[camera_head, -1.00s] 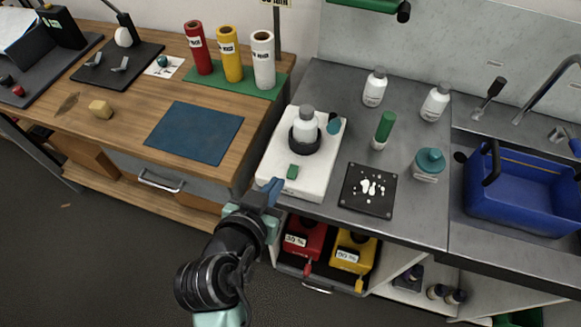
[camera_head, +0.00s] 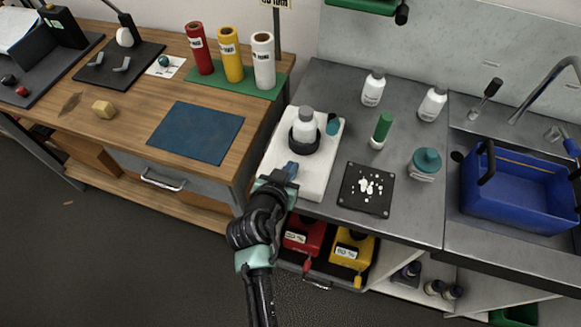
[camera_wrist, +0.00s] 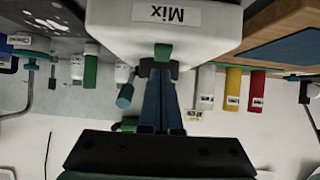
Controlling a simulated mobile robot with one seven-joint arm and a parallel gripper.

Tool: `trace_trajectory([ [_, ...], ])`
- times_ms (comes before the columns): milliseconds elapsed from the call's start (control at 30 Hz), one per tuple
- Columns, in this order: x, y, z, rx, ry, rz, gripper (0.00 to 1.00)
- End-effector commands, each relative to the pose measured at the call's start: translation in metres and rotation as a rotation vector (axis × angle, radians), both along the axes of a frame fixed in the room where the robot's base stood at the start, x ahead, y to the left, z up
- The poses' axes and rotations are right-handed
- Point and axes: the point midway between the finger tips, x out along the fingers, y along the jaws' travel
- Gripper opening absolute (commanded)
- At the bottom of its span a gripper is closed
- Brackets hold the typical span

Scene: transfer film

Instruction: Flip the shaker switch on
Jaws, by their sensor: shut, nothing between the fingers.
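The shaker is a white box (camera_head: 318,176) on the grey counter, with a bottle (camera_head: 305,121) in its round black holder. In the wrist view the shaker (camera_wrist: 200,35) is upside down at the top, with a "Mix" label (camera_wrist: 166,14) on its front. Its small green switch (camera_wrist: 162,52) shows just beyond my fingertips; I cannot tell whether they touch. My gripper (camera_head: 291,169) is shut and empty at the shaker's front edge, and hides the switch in the head view. The blue fingers (camera_wrist: 161,72) lie together in the wrist view.
A teal knob (camera_head: 333,124) stands at the shaker's back right. A black plate with white pieces (camera_head: 366,189) lies to the right, with a green-capped tube (camera_head: 382,130) and a teal-lidded jar (camera_head: 425,164) behind it. A blue basin (camera_head: 515,195) is at far right.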

Motion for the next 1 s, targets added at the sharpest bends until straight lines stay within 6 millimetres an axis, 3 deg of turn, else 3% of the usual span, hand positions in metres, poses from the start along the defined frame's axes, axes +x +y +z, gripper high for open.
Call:
trace_trajectory([
  [200, 0.0018, -0.0006, -0.0094, 0.000, 0.001, 0.000, 0.00],
  [1000, 0.0054, -0.0024, -0.0109, 0.025, 0.076, -0.001, 0.00],
])
